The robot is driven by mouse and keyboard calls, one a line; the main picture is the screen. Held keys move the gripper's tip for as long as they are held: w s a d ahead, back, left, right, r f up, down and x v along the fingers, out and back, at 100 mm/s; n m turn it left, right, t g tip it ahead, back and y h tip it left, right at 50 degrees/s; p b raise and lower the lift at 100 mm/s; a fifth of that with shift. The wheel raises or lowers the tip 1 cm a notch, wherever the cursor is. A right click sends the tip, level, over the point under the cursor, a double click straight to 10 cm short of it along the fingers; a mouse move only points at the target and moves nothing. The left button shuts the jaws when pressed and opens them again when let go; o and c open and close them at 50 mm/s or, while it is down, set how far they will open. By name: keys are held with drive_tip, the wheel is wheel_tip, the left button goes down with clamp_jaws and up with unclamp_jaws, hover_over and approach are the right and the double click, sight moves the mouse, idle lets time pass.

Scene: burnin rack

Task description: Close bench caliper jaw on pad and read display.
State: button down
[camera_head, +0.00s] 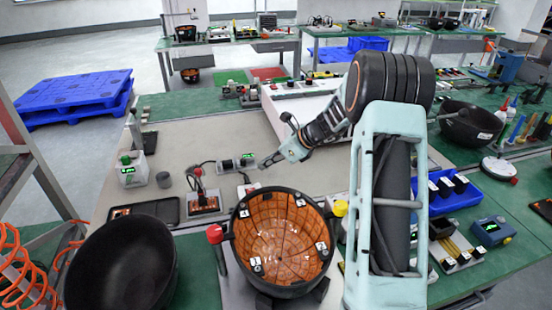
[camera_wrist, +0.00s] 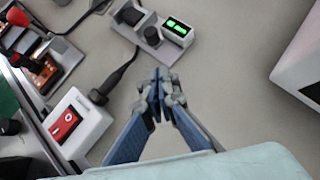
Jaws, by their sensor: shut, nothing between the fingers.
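My gripper (camera_head: 267,163) is shut and empty, above the beige mat and just right of a small grey device (camera_head: 236,163) with dark knobs and a green display. In the wrist view the fingertips (camera_wrist: 159,84) meet in front of this device (camera_wrist: 152,34); its lit display (camera_wrist: 177,28) is too small to read. A cable runs from it toward a black plug near a white box with a red switch (camera_wrist: 68,124). A black bowl lined with orange tiles (camera_head: 283,240) stands in front, with small white pads on it. I cannot tell which part is the caliper jaw.
A white box with a green display (camera_head: 131,170) stands at the left. A small fixture with an orange board (camera_head: 204,204) lies behind the tiled bowl. A black bowl (camera_head: 122,265) is at front left, a blue bin (camera_head: 455,188) at right. The mat's middle is clear.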

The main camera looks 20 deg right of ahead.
sight(240, 168)
drive_tip(key=shift+w+a, duration=1.35)
drive_tip(key=shift+a, duration=0.3)
drive_tip(key=shift+a+p, duration=0.4)
drive_tip(key=shift+a, duration=0.75)
drive_tip(key=shift+s, duration=0.1)
drive_tip(key=shift+s+d, duration=0.15)
drive_tip(key=shift+d, duration=0.05)
drive_tip(key=s+d, duration=0.1)
drive_tip(key=d, duration=0.1)
drive_tip(key=s+d+r, duration=0.1)
drive_tip(key=d, duration=0.1)
drive_tip(key=shift+s+p, duration=0.3)
drive_tip(key=shift+s, duration=0.05)
drive_tip(key=v, duration=0.8)
drive_tip(key=shift+d+p, duration=0.25)
drive_tip(key=shift+p, duration=0.05)
